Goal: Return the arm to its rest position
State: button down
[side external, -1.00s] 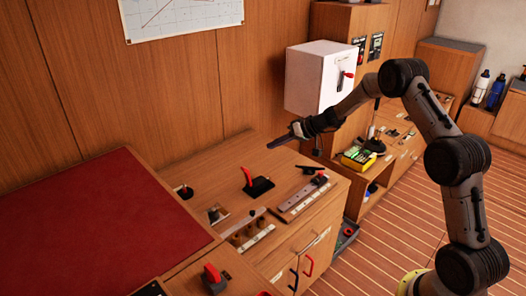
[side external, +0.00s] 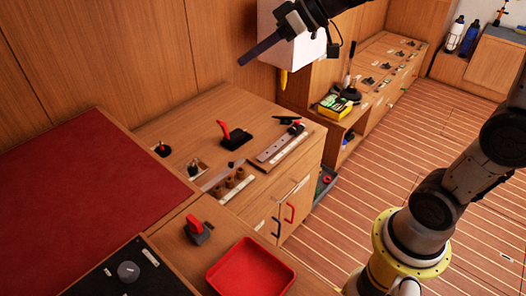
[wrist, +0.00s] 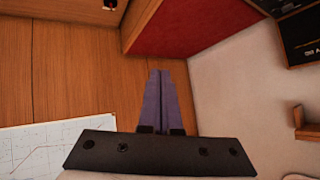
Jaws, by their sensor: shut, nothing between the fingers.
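My gripper (side external: 260,48) is in the upper middle of the side view, raised above the wooden cabinet (side external: 310,165) and apart from everything below it. Its two purple-grey fingers are together with nothing between them. In the wrist view the shut fingers (wrist: 160,100) stand in the middle, in front of wood panelling and a white wall chart (wrist: 45,150). The middle of my arm is out of the top of the side view.
Below are a red lever (side external: 236,136), a red-handled switch (side external: 198,230) and a red tray (side external: 250,270). A white wall box (side external: 290,50) is behind my gripper. A yellow-black device (side external: 336,106) sits on the lower shelf unit. The striped floor is clear.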

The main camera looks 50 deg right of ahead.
jog(key=s+a+f+g+h, duration=0.1)
jog(key=s+h, duration=0.1)
jog(key=s, duration=1.2)
jog(key=s+d+f+m+g+h, duration=0.1)
jog(key=s+d+f+m+h, duration=0.3)
jog(key=s+d+f, duration=0.2)
jog(key=s+f, duration=0.2)
jog(key=s, duration=0.2)
jog(key=shift+s+d+f+g, duration=0.3)
jog(key=shift+s+g, duration=0.05)
jog(key=shift+g, duration=0.05)
